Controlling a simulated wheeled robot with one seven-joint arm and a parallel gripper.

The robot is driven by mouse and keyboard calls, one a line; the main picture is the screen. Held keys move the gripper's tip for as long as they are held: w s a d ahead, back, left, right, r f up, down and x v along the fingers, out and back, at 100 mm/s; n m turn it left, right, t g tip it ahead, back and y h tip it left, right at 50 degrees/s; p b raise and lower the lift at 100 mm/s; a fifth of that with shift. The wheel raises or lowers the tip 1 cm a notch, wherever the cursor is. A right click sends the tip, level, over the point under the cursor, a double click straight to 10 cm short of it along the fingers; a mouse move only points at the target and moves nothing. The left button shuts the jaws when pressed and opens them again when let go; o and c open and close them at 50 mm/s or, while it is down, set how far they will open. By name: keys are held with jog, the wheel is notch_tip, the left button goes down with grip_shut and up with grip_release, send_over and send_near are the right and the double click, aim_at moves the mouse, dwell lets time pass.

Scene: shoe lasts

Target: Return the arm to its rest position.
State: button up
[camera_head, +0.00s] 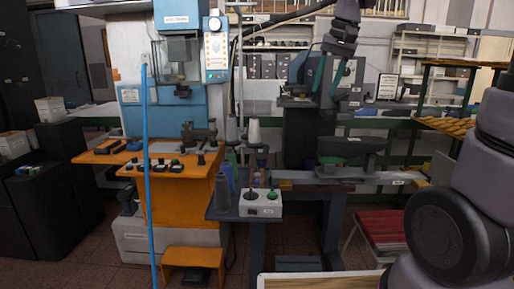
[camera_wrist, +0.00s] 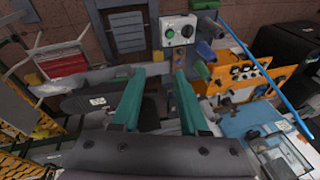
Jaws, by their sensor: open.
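My gripper (camera_head: 325,92) hangs in the upper middle of the head view, its two teal fingers pointing down. It is open, with a clear gap between the fingers. In the wrist view the gripper (camera_wrist: 160,73) shows nothing held between the fingertips. A dark, shoe-last-shaped piece (camera_head: 350,147) sits on a grey mount on the bench, below and slightly right of the gripper in the head view. A dark, labelled piece also shows beside the left finger in the wrist view (camera_wrist: 88,103).
A blue machine with an orange table (camera_head: 180,185) stands at left, behind a blue upright pole (camera_head: 147,180). A white control box (camera_head: 261,203) and several thread cones (camera_head: 254,130) are on the bench. A red striped stool (camera_head: 385,232) stands at lower right. Brown floor shows between the furniture.

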jog(key=s+d+m+t, duration=0.1)
jog(key=s+d+t, duration=0.1)
jog(key=s, duration=0.5)
jog(key=s+d+t, duration=0.2)
jog(key=s+d, duration=0.2)
jog(key=s, duration=0.4)
jog(key=shift+s+d+f+m+t, duration=0.15)
jog(key=shift+d+f+m+t, duration=0.15)
jog(key=shift+d+f+m, duration=0.1)
jog(key=shift+d, duration=0.1)
